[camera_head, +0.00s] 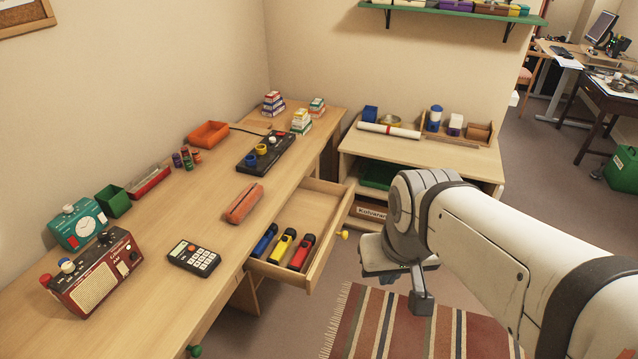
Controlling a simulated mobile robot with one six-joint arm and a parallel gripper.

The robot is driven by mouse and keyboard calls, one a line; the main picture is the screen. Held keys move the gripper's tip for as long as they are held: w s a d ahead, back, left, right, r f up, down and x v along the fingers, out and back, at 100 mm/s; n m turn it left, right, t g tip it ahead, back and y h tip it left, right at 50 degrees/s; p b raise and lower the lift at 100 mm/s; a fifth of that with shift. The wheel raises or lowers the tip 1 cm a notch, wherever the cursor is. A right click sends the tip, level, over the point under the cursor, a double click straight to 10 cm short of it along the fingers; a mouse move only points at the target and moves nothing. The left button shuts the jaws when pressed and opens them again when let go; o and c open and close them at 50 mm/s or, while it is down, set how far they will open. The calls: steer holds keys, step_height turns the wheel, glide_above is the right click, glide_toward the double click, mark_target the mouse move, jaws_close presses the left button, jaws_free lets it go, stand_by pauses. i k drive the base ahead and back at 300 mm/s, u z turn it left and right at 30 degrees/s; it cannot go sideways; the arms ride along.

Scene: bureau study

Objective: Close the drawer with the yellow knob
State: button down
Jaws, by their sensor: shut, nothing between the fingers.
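The wooden drawer (319,262) is pulled out from the desk's right side. Its yellow knob (343,235) sits on the outer front face. Inside lie a blue item (264,241), a yellow item (283,246) and a red item (300,252), all with dark ends; the far part of the drawer is bare. My gripper (422,303) is shut and empty, to the right of the drawer front and lower in the picture, pointing down above the floor and rug. It is apart from the knob.
The desk (215,210) carries a red radio (97,272), a calculator (194,257) and a pencil case (244,204). A green knob (194,350) is at its near edge. A low shelf unit (440,152) stands behind my arm. A striped rug (380,328) covers the floor.

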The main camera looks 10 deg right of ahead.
mark_target(320, 209)
steer(key=u, duration=0.2)
steer(key=i, duration=1)
steer(key=u, duration=0.05)
